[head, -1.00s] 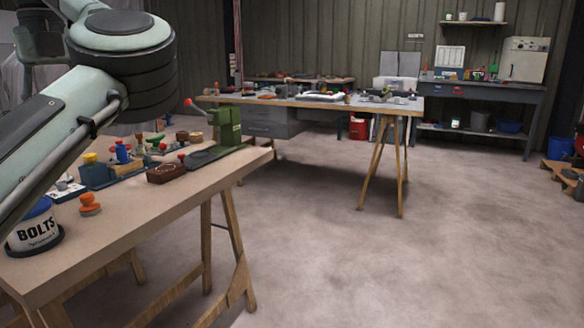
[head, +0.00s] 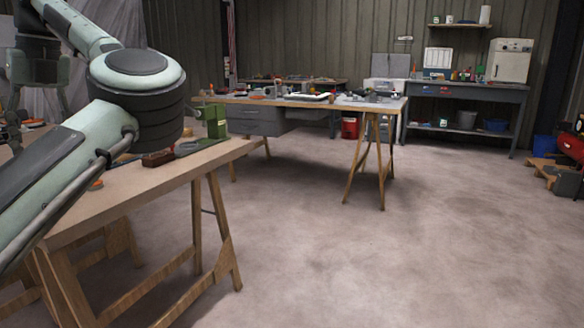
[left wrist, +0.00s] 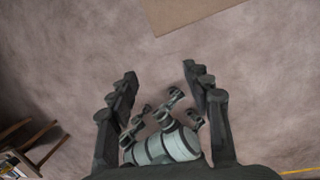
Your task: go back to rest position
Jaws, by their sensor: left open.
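My left gripper (left wrist: 160,76) is in the left wrist view, with its two dark fingers spread wide. It is open, with nothing held between the fingertips and grey floor (left wrist: 80,60) behind them. A pale cylinder with dark jointed pieces shows lower down between the fingers; it looks like part of my own body. In the head view my left arm fills the left side, its bent elbow in front of the near workbench (head: 150,192). My right gripper is in neither current view.
A green press (head: 216,120) and a brown box (head: 158,158) stand on the near bench, partly behind my arm. A second trestle table (head: 345,104) stands farther back, with a grey shelf bench (head: 465,93) behind it.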

